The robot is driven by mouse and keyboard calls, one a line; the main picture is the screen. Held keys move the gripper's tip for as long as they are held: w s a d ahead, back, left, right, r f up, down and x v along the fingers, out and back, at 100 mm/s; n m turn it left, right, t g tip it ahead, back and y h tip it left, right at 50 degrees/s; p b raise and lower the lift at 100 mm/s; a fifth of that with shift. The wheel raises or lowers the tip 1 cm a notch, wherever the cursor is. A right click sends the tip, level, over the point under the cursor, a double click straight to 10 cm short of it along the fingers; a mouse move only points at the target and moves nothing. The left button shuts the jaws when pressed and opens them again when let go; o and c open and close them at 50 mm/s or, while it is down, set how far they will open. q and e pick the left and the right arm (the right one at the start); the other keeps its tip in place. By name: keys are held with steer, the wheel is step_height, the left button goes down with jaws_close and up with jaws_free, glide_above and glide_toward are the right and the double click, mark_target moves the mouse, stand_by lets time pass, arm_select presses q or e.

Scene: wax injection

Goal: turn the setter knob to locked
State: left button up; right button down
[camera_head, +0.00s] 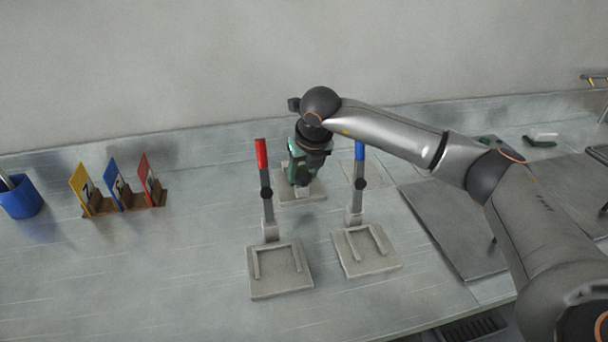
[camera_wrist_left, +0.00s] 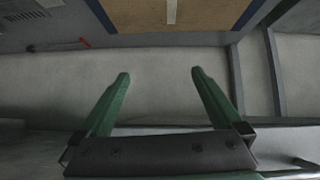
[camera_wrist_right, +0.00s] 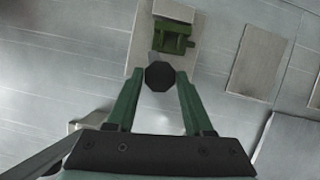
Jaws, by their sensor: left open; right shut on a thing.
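My right gripper (camera_head: 299,180) reaches down over a grey base plate (camera_head: 315,190) behind the two lever stands. In the right wrist view its green fingers (camera_wrist_right: 160,82) are shut on a dark, many-sided knob (camera_wrist_right: 160,76), which I take for the setter knob. A green block (camera_wrist_right: 172,36) sits just beyond the knob on the pale base plate. In the head view the knob is hidden by the gripper, and I cannot read any locked mark. My left gripper (camera_wrist_left: 158,74) is open and empty in its wrist view; it is outside the head view.
A red-topped lever (camera_head: 262,153) and a blue-topped lever (camera_head: 359,150) stand close on either side of my right gripper. Yellow, blue and red cards (camera_head: 82,188) and a blue cup (camera_head: 20,200) are at the left. The bench's front left is clear.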

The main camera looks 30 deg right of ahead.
steer(key=m, duration=0.1)
steer(key=m+h+b, duration=0.1)
steer(key=m, duration=0.1)
steer(key=shift+a+f+g, duration=0.15)
steer(key=shift+a+g, duration=0.05)
steer(key=shift+g, duration=0.1)
steer(key=shift+m+h+b, duration=0.35)
steer(key=shift+m+h, duration=0.05)
steer(key=shift+m, duration=0.7)
arm_select(q)
steer(key=shift+w+d+f, duration=0.4)
steer(key=shift+d+f, duration=0.15)
arm_select(e)
steer(key=shift+m, duration=0.3)
steer(key=shift+g, duration=0.3)
steer(key=shift+c, duration=1.5)
jaws_free()
steer(key=shift+w, duration=0.1)
arm_select(q)
steer(key=shift+w+a, duration=0.1)
arm_select(e)
steer(key=shift+r, duration=0.25)
